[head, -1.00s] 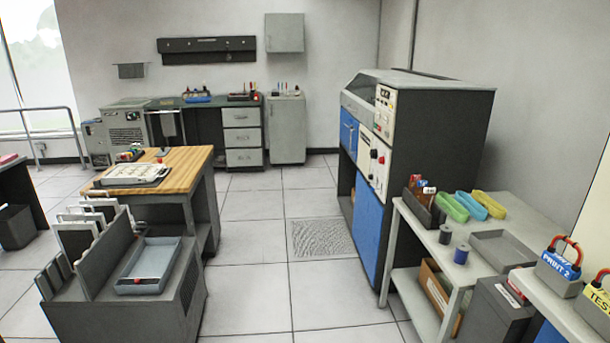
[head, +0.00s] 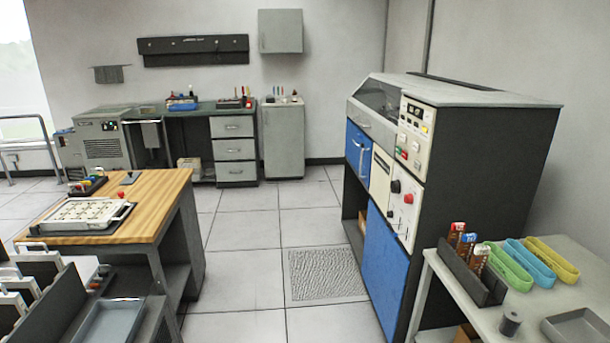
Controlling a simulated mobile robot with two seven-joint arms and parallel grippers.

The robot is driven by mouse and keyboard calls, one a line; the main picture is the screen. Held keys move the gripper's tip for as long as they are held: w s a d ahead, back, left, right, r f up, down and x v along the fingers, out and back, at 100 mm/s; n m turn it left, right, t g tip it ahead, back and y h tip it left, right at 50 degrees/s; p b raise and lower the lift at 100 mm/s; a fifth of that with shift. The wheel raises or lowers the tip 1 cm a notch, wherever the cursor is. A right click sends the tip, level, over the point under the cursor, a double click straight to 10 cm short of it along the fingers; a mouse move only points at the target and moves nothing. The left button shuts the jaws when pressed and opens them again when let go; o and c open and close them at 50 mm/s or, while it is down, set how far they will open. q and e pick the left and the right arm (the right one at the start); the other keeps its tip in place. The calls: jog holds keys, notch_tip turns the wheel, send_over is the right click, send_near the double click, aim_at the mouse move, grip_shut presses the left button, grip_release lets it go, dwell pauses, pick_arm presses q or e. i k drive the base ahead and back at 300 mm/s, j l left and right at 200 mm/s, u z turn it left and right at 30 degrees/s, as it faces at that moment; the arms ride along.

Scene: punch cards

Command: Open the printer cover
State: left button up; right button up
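The printer is a tall machine (head: 470,170) at the right of the middle in the head view, with a dark side and blue front panels. Its cover (head: 378,98) is the sloped, see-through lid in a grey frame at the top left of the machine; it looks shut. A control panel (head: 414,135) with buttons sits beside the cover. A blue door (head: 359,152) with a light handle is below the cover. Neither of my grippers is in view.
A wood-topped table (head: 155,195) stands at the left, with a grey rack (head: 70,305) in front. A bench (head: 435,275) with trays stands at the right front. The tiled floor (head: 235,270) between them is clear, with a textured floor panel (head: 326,274) by the machine.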

aim_at(376, 92)
jog(key=i, duration=2.9)
